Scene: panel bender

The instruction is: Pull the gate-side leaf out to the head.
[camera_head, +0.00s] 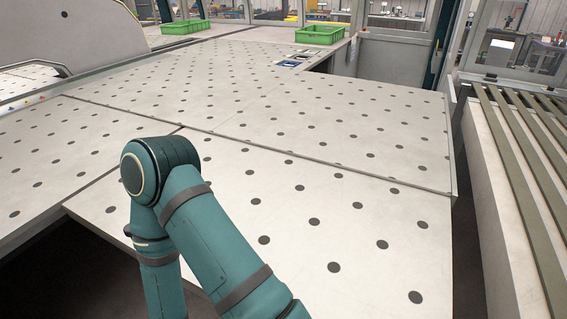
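A pale table surface (270,95) dotted with dark round spots spreads away from me, split by thin straight seams. Its near right section (370,245) has a free near left corner, with dark space below its left edge. A left section (45,165) lies beside it across a seam. I cannot tell for certain which section is the gate-side leaf. A bent teal arm of mine rises from the bottom over the near section and hides part of its left side. Neither gripper shows, so any contact with a leaf is hidden.
A slatted bench (520,150) runs along the right, with a narrow dark gap before the table. Two green crates (320,35) (185,27) stand at the far edge. A blue-and-white item (292,62) lies near a far notch. A grey machine housing (70,35) stands at the far left.

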